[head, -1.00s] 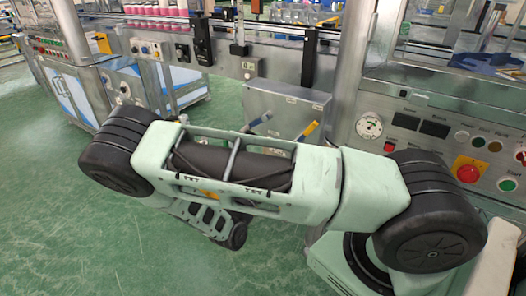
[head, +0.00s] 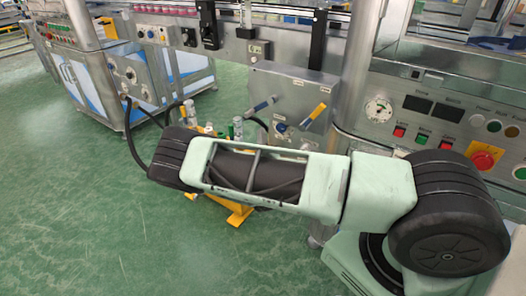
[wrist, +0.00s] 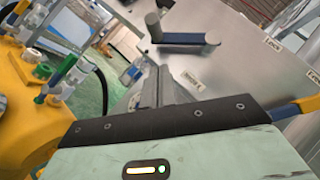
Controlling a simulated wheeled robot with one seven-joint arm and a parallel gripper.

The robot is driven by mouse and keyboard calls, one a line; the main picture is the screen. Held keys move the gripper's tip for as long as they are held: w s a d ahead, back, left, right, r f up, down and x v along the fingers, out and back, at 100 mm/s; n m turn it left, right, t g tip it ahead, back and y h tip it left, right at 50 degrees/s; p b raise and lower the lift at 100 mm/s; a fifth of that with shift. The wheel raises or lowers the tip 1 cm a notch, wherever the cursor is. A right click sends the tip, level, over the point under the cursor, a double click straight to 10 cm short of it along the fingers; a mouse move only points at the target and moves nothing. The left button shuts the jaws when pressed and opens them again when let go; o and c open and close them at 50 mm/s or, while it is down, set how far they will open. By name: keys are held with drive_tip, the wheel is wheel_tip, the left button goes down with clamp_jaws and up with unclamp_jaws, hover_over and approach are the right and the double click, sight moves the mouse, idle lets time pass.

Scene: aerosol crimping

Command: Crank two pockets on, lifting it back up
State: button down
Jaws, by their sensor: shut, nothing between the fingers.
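A crank with a blue arm (wrist: 185,39) and a grey upright grip is on the grey metal box in the wrist view. In the head view the blue-armed crank (head: 262,105) is on the left of the box (head: 290,80). My gripper (wrist: 160,72) is shut and empty. In the wrist view its fingers point at the box, just below the crank and apart from it as far as I can tell. In the head view my arm hides the gripper.
A second lever with a yellow grip (head: 313,116) is on the box's right; its yellow end shows in the wrist view (wrist: 309,103). A yellow unit (wrist: 35,125) with green-capped fittings stands left of my gripper. A control panel (head: 450,110) is at right. Green floor is free at left.

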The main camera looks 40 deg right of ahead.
drive_tip(key=shift+w+a+r, duration=0.2)
drive_tip(key=shift+w+r, duration=0.5)
drive_tip(key=shift+w, duration=0.2)
drive_tip(key=shift+w+a+r, duration=0.15)
drive_tip(key=shift+w+r, duration=0.55)
drive_tip(key=shift+w, duration=0.2)
drive_tip(key=w+r+m+g+h+b, duration=0.1)
drive_tip(key=r+m+g+h+b, duration=0.1)
drive_tip(key=m+g, duration=0.5)
drive_tip(key=w+a+r+m+g+h+b, duration=0.1)
drive_tip(key=r+m+g+h, duration=0.4)
drive_tip(key=m, duration=0.8)
drive_tip(key=w+r+m+g+h+b, duration=0.2)
drive_tip(key=m+g+h, duration=0.5)
drive_tip(key=m, duration=0.4)
drive_tip(key=shift+a+r+g+b, duration=0.3)
drive_tip(key=shift+r+g+b, duration=0.5)
drive_tip(key=shift+g+b, duration=0.1)
